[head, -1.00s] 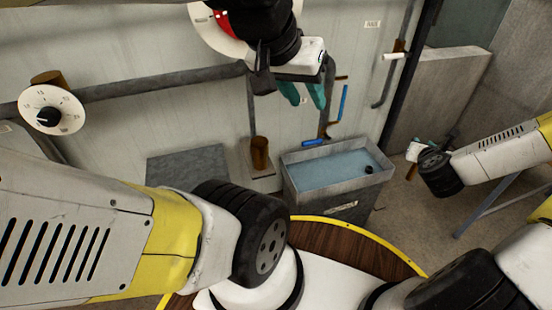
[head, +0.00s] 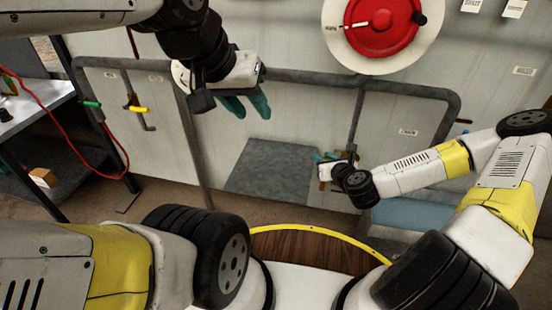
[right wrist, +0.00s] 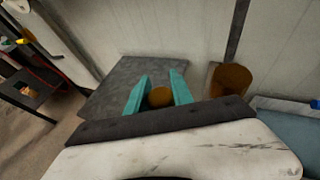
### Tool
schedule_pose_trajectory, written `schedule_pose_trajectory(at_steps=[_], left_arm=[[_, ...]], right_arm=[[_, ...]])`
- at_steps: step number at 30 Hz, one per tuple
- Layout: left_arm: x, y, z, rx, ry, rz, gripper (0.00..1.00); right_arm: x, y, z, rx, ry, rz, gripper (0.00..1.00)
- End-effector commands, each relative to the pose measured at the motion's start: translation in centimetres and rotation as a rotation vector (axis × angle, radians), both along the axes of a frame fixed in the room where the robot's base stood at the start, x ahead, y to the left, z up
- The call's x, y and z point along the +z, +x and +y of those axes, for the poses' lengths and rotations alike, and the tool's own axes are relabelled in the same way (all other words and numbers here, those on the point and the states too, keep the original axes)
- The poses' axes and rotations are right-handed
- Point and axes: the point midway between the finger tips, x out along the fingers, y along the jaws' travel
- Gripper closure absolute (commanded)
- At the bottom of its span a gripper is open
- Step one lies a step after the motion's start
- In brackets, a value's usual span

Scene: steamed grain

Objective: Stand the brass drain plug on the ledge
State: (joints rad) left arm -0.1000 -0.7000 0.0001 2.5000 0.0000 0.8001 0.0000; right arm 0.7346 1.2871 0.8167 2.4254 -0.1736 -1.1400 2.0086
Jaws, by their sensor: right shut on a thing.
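The brass drain plug (right wrist: 160,97) shows as a rounded brown-gold thing between the teal fingers of my right gripper (right wrist: 160,92) in the right wrist view. In the head view my right gripper (head: 328,157) is near the right edge of the grey slab; the plug is too small to make out there. The flat grey slab (head: 265,170) against the wall looks like the ledge; it also shows in the right wrist view (right wrist: 112,92), bare. My left gripper (head: 246,106) hangs above and left of the slab, its teal fingers apart and empty.
A brown cup (right wrist: 230,78) stands right of the slab. A water basin (head: 415,214) lies further right, partly behind my right arm. Grey pipes (head: 330,78) and a red wheel (head: 383,25) are on the wall.

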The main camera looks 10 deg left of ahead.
Motion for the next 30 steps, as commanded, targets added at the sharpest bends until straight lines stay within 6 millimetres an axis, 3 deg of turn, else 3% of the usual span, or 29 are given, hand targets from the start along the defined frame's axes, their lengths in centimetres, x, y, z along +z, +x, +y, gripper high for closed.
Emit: schedule_pose_trajectory(at_steps=[3,6,11,14,24,30], left_arm=[[0.0,0.0,0.0,0.0,0.0,0.0,0.64],[0.0,0.0,0.0,0.0,0.0,0.0,0.64],[0.0,0.0,0.0,0.0,0.0,0.0,0.64],[0.0,0.0,0.0,0.0,0.0,0.0,0.64],[0.0,0.0,0.0,0.0,0.0,0.0,0.64],[0.0,0.0,0.0,0.0,0.0,0.0,0.64]], right_arm=[[-1.0,-1.6,5.0,0.142,0.011,0.002,1.0],[-1.1,-2.6,8.3,0.238,0.008,0.0,1.0],[-0.9,-3.3,11.1,0.316,0.001,-0.003,1.0],[-1.0,-2.3,12.4,0.329,-0.002,-0.004,1.0],[-1.8,4.6,18.0,0.327,-0.004,-0.003,1.0],[-2.2,7.5,20.3,0.325,-0.003,-0.002,1.0]])
